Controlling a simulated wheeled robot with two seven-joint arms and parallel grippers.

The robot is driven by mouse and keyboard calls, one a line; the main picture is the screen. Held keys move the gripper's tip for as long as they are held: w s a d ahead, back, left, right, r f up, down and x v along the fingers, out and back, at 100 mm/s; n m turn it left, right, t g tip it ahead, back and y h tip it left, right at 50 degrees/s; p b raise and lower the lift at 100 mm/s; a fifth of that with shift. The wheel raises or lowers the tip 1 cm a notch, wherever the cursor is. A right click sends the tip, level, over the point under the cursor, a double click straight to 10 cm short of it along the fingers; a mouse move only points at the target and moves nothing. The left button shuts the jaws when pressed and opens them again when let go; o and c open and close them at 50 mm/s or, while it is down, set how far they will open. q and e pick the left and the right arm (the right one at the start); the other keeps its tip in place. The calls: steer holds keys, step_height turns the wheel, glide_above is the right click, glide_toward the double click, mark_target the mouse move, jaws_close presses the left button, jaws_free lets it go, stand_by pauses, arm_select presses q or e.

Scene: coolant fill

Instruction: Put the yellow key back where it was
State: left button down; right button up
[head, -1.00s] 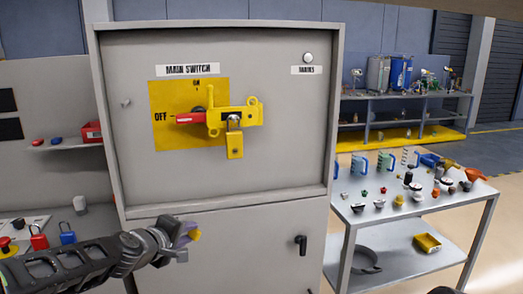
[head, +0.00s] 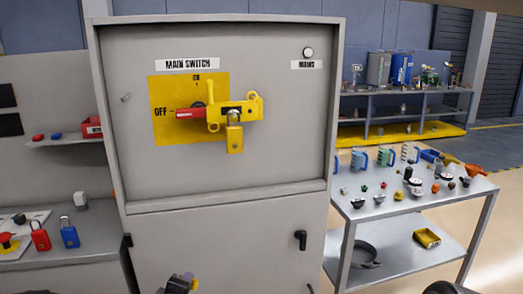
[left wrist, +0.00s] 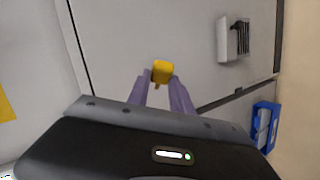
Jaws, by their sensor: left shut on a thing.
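The yellow key (left wrist: 162,72) is between the fingertips of my left gripper (left wrist: 160,84) in the left wrist view, and the gripper is shut on it. In the head view my left gripper (head: 180,283) is low at the bottom edge, in front of the grey cabinet (head: 235,250), with a small bit of yellow at its tip. A yellow padlock (head: 234,138) hangs from the yellow lockout on the main switch, whose red handle (head: 188,113) points to OFF. My right gripper is not in view.
On the left, a bench (head: 60,256) holds a red padlock (head: 40,236) and a blue padlock (head: 69,233). A red box (head: 92,126) sits on a shelf above. On the right, a grey table (head: 400,212) carries several small parts and jugs. The cabinet has a black handle (head: 301,240).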

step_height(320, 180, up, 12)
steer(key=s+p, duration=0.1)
steer(key=p, duration=1.1)
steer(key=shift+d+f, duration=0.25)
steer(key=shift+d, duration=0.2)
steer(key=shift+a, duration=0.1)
